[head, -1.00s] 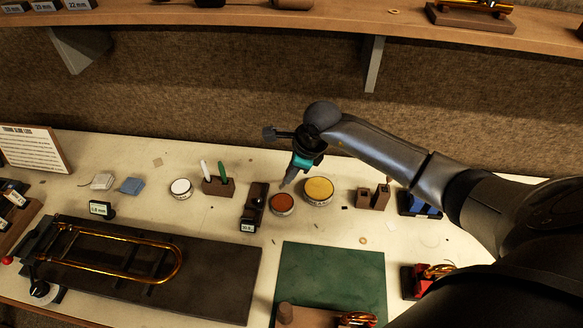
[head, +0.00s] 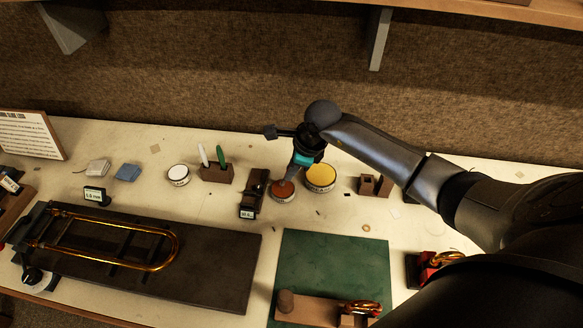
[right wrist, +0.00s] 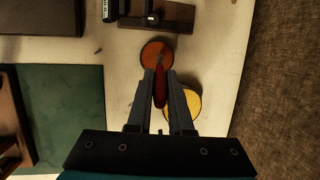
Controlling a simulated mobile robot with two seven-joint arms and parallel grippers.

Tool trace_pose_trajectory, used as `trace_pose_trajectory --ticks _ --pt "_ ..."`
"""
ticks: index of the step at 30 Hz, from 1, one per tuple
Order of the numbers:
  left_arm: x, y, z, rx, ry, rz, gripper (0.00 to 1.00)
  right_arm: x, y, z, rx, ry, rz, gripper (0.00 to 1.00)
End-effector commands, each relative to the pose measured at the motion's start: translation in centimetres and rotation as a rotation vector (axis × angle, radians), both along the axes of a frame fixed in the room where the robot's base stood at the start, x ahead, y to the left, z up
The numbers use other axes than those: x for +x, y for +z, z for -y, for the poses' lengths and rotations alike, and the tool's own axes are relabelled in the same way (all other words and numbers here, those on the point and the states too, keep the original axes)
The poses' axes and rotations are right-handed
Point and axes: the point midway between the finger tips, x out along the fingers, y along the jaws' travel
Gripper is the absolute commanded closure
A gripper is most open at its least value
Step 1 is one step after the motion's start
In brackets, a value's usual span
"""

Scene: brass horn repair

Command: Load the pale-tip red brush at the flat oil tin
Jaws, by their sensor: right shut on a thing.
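My right gripper (head: 292,178) is shut on the red brush (right wrist: 160,88), whose red handle shows between the fingers in the right wrist view. The brush's tip points at a flat round tin with a red-brown top (head: 283,191), which also shows in the right wrist view (right wrist: 152,52). The tip overlaps the tin's top there; whether it touches the surface, and the tip's colour, I cannot tell. A flat tin with a yellow top (head: 320,176) stands just to the right. No label tells which tin holds oil. My left gripper is out of view.
A dark block (head: 256,187) stands close left of the red-brown tin. A brown holder (head: 217,174) with white and green sticks and a white-topped tin (head: 178,174) lie farther left. A green mat (head: 335,265) is in front. A brown holder (head: 374,186) stands right.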

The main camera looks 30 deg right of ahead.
Motion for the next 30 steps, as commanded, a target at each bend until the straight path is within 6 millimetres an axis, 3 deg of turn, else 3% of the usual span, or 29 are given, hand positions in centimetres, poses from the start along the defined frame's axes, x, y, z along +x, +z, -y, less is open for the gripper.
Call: trace_pose_trajectory --ticks 30 --pt "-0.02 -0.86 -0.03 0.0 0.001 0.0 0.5 0.0 -0.92 0.02 0.0 0.0 0.0 1.0"
